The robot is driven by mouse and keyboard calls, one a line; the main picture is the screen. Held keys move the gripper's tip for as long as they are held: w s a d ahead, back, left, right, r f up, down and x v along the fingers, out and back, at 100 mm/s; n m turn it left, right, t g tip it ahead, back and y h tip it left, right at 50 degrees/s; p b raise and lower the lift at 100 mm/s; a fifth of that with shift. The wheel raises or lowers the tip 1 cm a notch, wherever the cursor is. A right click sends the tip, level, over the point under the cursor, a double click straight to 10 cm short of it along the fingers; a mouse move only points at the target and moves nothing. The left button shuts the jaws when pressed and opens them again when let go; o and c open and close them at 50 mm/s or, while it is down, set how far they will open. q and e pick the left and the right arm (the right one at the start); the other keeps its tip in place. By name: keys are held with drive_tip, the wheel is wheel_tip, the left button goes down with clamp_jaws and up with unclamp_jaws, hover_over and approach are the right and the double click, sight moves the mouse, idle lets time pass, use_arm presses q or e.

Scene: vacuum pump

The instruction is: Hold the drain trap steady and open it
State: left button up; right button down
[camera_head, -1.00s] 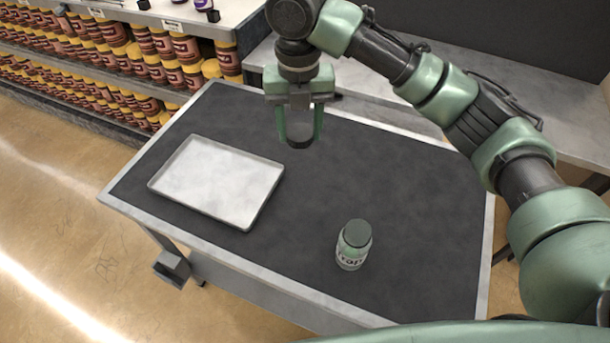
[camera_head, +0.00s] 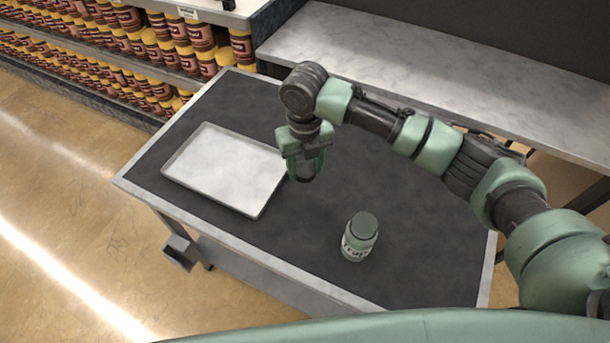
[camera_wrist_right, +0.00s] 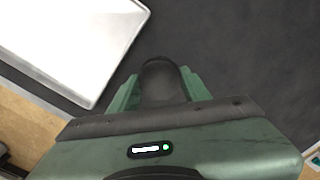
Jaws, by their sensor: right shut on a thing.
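The drain trap appears to be the small upright jar (camera_head: 360,237) with a greenish top and a pale label with dark lettering, standing on the dark table mat. My right gripper (camera_head: 305,172) is behind and to the left of the jar, apart from it, near the tray's right corner. It is shut on a dark, round-ended piece, which shows between the green fingers in the right wrist view (camera_wrist_right: 161,82). What this piece is cannot be told. The jar does not show in the right wrist view. My left gripper is not in view.
A shallow pale metal tray (camera_head: 222,172) lies on the left of the table (camera_head: 420,215). It also shows in the right wrist view (camera_wrist_right: 75,40). The mat right of the jar is clear. Shelves of yellow-lidded jars and a grey bench (camera_head: 400,55) stand behind.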

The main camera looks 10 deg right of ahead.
sight(305, 186)
drive_tip(key=shift+f, duration=2.5)
drive_tip(key=shift+f, duration=0.1)
drive_tip(key=shift+f, duration=0.1)
drive_tip(key=c, duration=0.7)
unclamp_jaws()
wheel_tip(305, 186, up, 12)
drive_tip(key=shift+r+b, duration=0.1)
drive_tip(key=shift+b, duration=0.2)
drive_tip(key=shift+r, duration=0.1)
